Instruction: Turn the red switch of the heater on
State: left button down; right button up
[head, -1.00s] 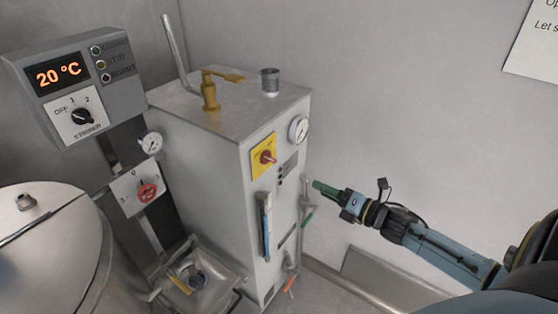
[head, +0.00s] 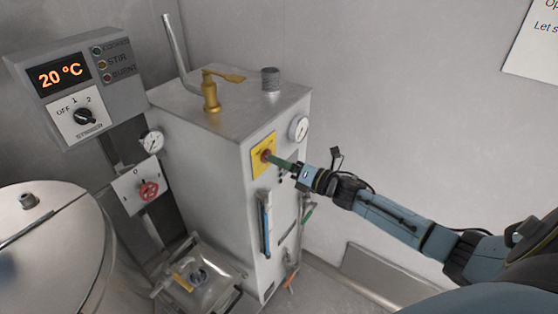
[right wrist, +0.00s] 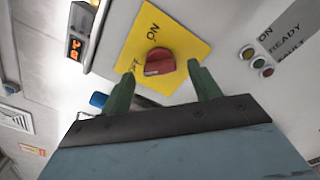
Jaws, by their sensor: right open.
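The heater (head: 210,130) is a tall grey metal cabinet in the middle of the head view. Its red switch (right wrist: 159,62) sits on a yellow plate (right wrist: 184,42) marked ON, and it also shows in the head view (head: 266,155). My right gripper (right wrist: 158,82) is open, with its green fingers on either side of the switch, just short of it in the right wrist view. I cannot tell whether a finger touches it. In the head view my right gripper (head: 275,160) partly covers the plate's right side. My left gripper is not in view.
A control box (head: 75,85) reading 20 °C and a red valve knob (head: 148,190) are at left. A round metal lid (head: 50,240) fills the lower left. Indicator lights (right wrist: 258,62) sit right of the plate. The wall side at right is clear.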

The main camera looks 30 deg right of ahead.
jog(key=shift+x, duration=0.75)
jog(key=c, duration=1)
jog(key=shift+m, duration=0.3)
jog(key=shift+m+p, duration=1.75)
jog(key=shift+m, duration=6.95)
